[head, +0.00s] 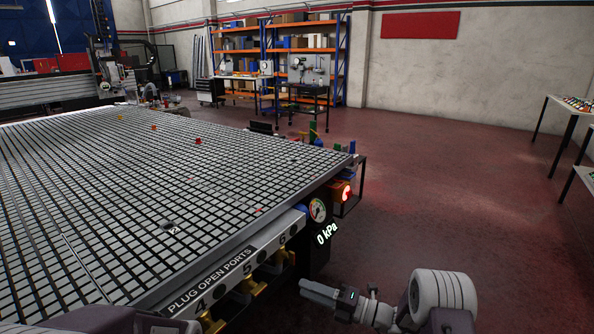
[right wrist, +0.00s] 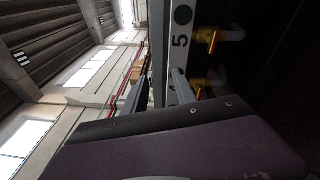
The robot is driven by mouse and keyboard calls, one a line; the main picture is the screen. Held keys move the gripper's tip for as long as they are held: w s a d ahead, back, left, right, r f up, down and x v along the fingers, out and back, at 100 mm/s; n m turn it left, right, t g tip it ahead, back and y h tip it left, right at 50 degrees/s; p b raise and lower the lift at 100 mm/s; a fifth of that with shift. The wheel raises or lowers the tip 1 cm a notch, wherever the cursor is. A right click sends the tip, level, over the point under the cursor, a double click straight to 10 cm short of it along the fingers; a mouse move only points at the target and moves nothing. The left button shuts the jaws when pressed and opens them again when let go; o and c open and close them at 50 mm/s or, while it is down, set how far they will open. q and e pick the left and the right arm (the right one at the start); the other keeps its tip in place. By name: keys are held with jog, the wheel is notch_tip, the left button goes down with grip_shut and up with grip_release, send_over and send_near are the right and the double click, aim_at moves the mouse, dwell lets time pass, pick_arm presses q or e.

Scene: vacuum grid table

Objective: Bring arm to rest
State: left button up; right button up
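My right gripper (head: 304,288) is low in front of the vacuum grid table's (head: 250,195) near right corner, beside the port panel and apart from it in the head view. In the right wrist view its two grey fingers (right wrist: 156,90) stand apart with nothing between them. The port panel labelled "PLUG OPEN PORTS" (head: 212,283) carries brass valves (head: 254,286).
A pressure gauge (head: 317,210) hangs at the table corner above a "0 kPa" readout (head: 327,233). A red lit button (head: 346,193) is beside it. Small colored pieces, one red (head: 198,141), lie on the grid. The floor (head: 450,215) to the right is clear.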

jog(key=s+a+r+n+g+h, duration=0.1)
jog(key=s+a+r+n+g, duration=0.1)
jog(key=s+a+n+g, duration=0.25)
jog(key=s+a+r+n+g+h, duration=0.1)
jog(key=s+r+n+g, duration=0.2)
jog(key=s+n, duration=0.3)
jog(key=s+d+f+n+g+h, duration=0.1)
jog(key=s+d+f+n+h, duration=0.1)
jog(key=s+n+h, duration=0.3)
jog(key=s+d+f+n+g+h, duration=0.1)
jog(key=s+d+f+n, duration=0.15)
jog(key=s, duration=0.45)
jog(key=s+d+f+n+t+h, duration=0.1)
jog(key=s+d+f+n+h, duration=0.2)
jog(key=d+n, duration=0.45)
jog(key=s+d+f+n+t+h, duration=0.1)
jog(key=d+f+n+h, duration=0.2)
jog(key=d+n+h, duration=0.4)
notch_tip(320, 180, up, 18)
jog(key=w+n+t+y+p, duration=0.1)
jog(key=n+p, duration=0.4)
jog(key=p, duration=1.2)
jog(key=shift+w+d+p, duration=0.3)
jog(key=shift+w, duration=0.45)
